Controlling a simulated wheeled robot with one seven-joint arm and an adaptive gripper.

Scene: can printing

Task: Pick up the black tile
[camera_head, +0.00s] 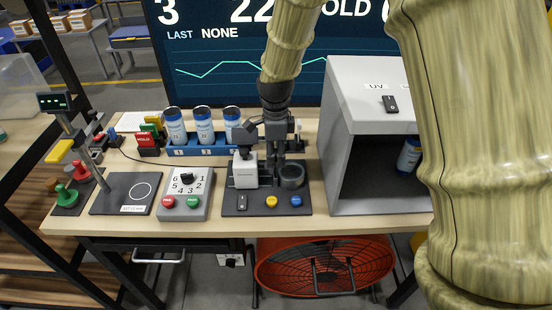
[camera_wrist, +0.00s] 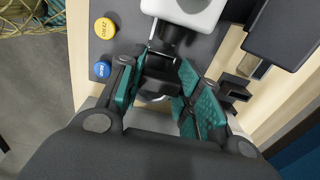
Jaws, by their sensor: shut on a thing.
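My gripper (camera_head: 273,160) is over the small printing machine (camera_head: 232,205), between its white block (camera_head: 244,171) and its dark round cup (camera_head: 292,178). In the wrist view my gripper (camera_wrist: 160,92) has its teal-padded fingers closed in on a dark piece, the black tile (camera_wrist: 158,84), of which only a part shows. Its outline is unclear against the dark machine, and the fingers hide its sides. A pale curved rim shows just below it. In the head view the tile cannot be made out apart from the gripper and the machine.
A grey UV box (camera_head: 372,200) stands close on the right. A blue rack (camera_head: 198,150) with labelled cans is behind. A dial box (camera_head: 187,190) and a dark pad (camera_head: 125,193) lie to the left. Yellow (camera_wrist: 104,28) and blue (camera_wrist: 102,69) buttons sit on the machine's front edge.

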